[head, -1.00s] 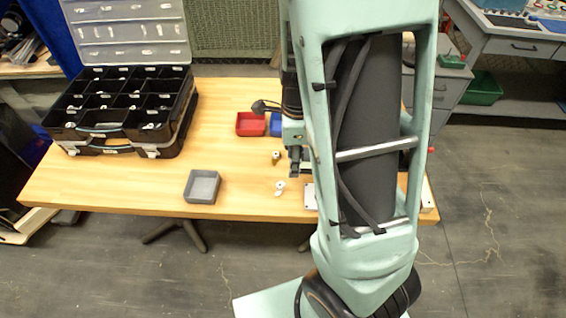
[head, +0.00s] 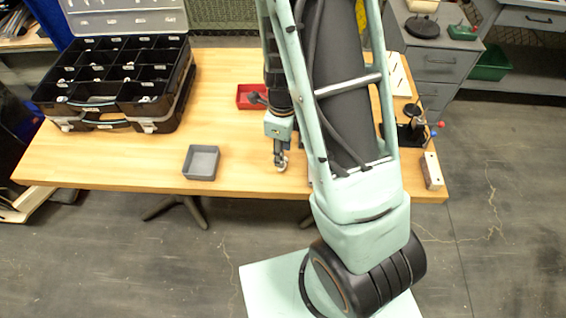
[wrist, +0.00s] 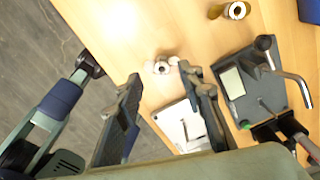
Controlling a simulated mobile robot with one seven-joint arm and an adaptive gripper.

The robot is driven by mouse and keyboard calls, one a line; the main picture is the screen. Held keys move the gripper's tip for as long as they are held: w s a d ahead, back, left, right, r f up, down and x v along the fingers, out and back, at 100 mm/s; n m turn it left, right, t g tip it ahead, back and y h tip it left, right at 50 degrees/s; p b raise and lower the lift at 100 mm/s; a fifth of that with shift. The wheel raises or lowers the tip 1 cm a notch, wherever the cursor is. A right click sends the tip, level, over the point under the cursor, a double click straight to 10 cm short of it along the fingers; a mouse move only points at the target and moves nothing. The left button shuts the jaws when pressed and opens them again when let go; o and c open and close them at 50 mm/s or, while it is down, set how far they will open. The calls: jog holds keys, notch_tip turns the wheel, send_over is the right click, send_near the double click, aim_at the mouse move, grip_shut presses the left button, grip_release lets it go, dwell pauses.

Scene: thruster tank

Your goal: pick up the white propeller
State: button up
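The white propeller (wrist: 161,67) lies on the wooden table near its front edge. In the wrist view it shows just beyond and between the fingertips of my gripper (wrist: 160,80), apart from both fingers as far as I can tell. My gripper is open. In the head view my gripper (head: 280,157) points down over the propeller (head: 282,164), which is mostly hidden behind the fingers.
A grey tray (head: 187,172) sits left of my gripper, and a red bin (head: 244,92) behind it. A black compartment organizer (head: 146,122) fills the table's left. In the wrist view, a brass-coloured part with a white top (wrist: 215,11) and a dark fixture (wrist: 240,112) lie right.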

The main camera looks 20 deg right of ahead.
notch_tip(320, 180, down, 3)
jog(key=shift+w+d+f, duration=0.1)
jog(key=shift+w+f, duration=0.05)
jog(key=shift+f, duration=0.05)
jog(key=c, duration=0.8)
jog(key=shift+r, duration=0.1)
jog(key=shift+c, duration=0.2)
